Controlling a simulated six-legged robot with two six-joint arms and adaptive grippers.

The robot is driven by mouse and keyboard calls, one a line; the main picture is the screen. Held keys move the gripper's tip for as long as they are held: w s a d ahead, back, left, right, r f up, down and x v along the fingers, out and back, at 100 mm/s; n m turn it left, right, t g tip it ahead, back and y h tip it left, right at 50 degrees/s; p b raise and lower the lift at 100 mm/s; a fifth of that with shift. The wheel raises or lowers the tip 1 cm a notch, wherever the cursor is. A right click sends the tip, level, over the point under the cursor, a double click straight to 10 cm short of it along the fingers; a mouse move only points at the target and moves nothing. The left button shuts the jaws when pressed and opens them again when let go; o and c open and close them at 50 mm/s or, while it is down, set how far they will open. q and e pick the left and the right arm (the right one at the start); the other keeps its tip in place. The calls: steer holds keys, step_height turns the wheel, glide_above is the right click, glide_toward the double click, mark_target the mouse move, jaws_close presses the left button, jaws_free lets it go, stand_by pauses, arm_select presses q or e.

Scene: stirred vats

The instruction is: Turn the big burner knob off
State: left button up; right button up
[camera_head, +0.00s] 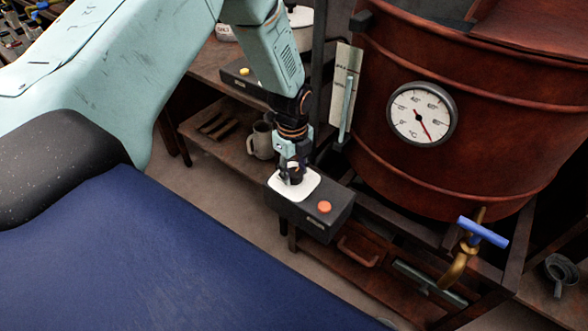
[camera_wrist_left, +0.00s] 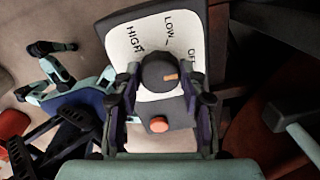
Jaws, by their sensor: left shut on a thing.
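The big burner knob (camera_wrist_left: 158,70) is dark and round, with an orange mark pointing to the right. It sits on a white dial plate (camera_head: 305,183) on top of a dark control box (camera_head: 313,219). In the left wrist view the plate reads HIGH, LOW and a partly hidden label at right that seems to be OFF. I cannot tell if the mark lines up exactly with that label. My left gripper (camera_head: 292,172) comes down from above, shut on the knob, with one finger on each side, and mostly hides it in the head view. My right gripper is out of view.
An orange button (camera_head: 324,207) is on the same box, close to my gripper. A large red-brown vat (camera_head: 470,110) with a dial thermometer (camera_head: 422,114) stands at right. A blue-handled tap (camera_head: 483,232) sticks out below. A mug (camera_head: 262,140) stands on the shelf at left.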

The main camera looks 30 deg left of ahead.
mark_target(293, 173)
arm_select(q)
steer(key=shift+s+f, duration=0.1)
steer(key=o, duration=1.2)
steer(key=shift+c, duration=0.2)
step_height(293, 173, up, 12)
steer(key=shift+s, duration=0.15)
